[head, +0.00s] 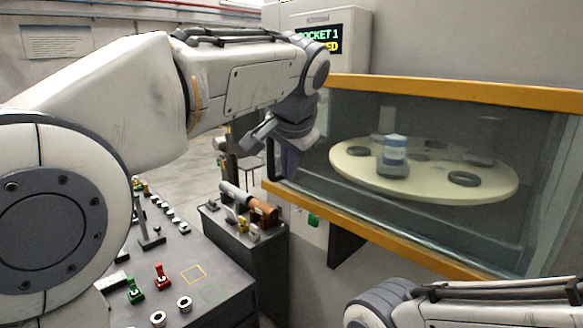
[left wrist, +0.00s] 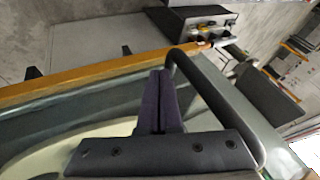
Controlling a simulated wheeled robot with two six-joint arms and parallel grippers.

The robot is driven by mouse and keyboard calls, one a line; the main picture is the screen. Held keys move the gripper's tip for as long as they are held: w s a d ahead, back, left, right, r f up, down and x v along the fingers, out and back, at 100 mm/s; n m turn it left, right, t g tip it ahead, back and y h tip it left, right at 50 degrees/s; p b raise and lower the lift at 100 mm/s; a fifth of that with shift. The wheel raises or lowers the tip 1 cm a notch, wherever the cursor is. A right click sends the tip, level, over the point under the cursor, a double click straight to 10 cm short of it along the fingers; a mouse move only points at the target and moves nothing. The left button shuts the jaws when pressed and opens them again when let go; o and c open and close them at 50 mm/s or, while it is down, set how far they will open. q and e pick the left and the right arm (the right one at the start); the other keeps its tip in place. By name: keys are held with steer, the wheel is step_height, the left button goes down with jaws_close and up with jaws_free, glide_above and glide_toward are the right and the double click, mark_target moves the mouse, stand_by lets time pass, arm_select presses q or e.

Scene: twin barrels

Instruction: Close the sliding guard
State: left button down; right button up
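The sliding guard (head: 445,205) is a clear panel between orange rails in front of a pale turntable (head: 425,190). Its dark bar handle (head: 271,162) stands at the left end of the panel. The handle also shows in the left wrist view as a curved bar (left wrist: 218,100). My left gripper (head: 290,172) is at this end, close beside the handle. In the left wrist view its two dark purple fingers (left wrist: 160,85) lie together with nothing seen between them. The handle runs just right of them; I cannot tell whether they touch. My right gripper is out of view.
A small labelled jar (head: 395,157) stands on the turntable behind the glass. A lit display (head: 319,38) is above left. A control bench (head: 185,262) with several switches is at lower left, and a dark stand (head: 250,245) with parts is beside it.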

arm_select(q)
steer(key=shift+w+a, duration=0.35)
steer(key=shift+a, duration=0.05)
steer(key=shift+w+r, duration=0.1)
steer(key=shift+r, duration=0.05)
